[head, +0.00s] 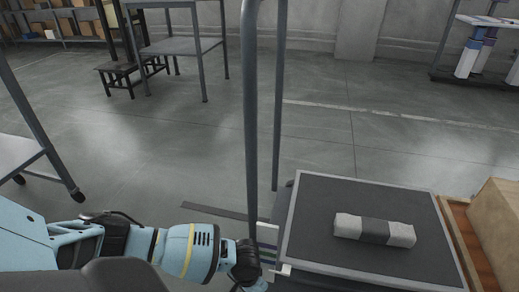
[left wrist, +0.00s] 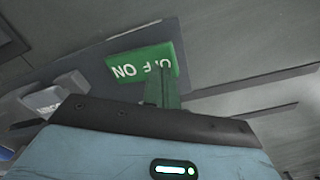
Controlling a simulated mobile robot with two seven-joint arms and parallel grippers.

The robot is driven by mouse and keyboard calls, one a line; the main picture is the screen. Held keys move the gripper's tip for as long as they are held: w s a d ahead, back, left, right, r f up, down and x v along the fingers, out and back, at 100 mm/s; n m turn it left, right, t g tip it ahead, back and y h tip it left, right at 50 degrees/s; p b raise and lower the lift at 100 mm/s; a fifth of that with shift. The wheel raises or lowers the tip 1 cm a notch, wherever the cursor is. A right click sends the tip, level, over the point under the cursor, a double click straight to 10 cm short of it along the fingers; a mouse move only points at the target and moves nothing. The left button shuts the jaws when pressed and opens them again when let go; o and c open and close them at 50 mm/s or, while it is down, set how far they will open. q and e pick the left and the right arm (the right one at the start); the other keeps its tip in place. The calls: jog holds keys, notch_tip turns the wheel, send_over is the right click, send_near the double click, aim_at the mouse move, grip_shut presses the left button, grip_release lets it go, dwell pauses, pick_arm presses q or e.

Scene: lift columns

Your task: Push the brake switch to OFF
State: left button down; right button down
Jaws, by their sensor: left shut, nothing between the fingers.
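ON is clear; part of OFF is covered by a narrow greenish upright piece. I cannot tell whether this piece is my fingers or part of the switch, nor whether anything touches. My left gripper (head: 249,283) is shut and empty, low in the head view, beside a grey post, with its fingertips hard to make out. The switch cannot be made out in the head view. My right gripper is not in view.
A grey post (head: 251,130) rises beside my left gripper. To the right are a dark-topped platform (head: 325,215) bearing a grey-and-white block (head: 374,230), and a cardboard box (head: 498,215). A wheeled grey table (head: 22,152) stands left. Open floor (head: 150,150) lies beyond.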

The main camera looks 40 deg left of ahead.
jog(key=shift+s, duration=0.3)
pick_arm(q)
jog(key=shift+f, duration=0.45)
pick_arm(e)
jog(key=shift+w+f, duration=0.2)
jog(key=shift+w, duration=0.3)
pick_arm(q)
jog(key=shift+f+b, duration=0.25)
jog(key=shift+b, duration=0.15)
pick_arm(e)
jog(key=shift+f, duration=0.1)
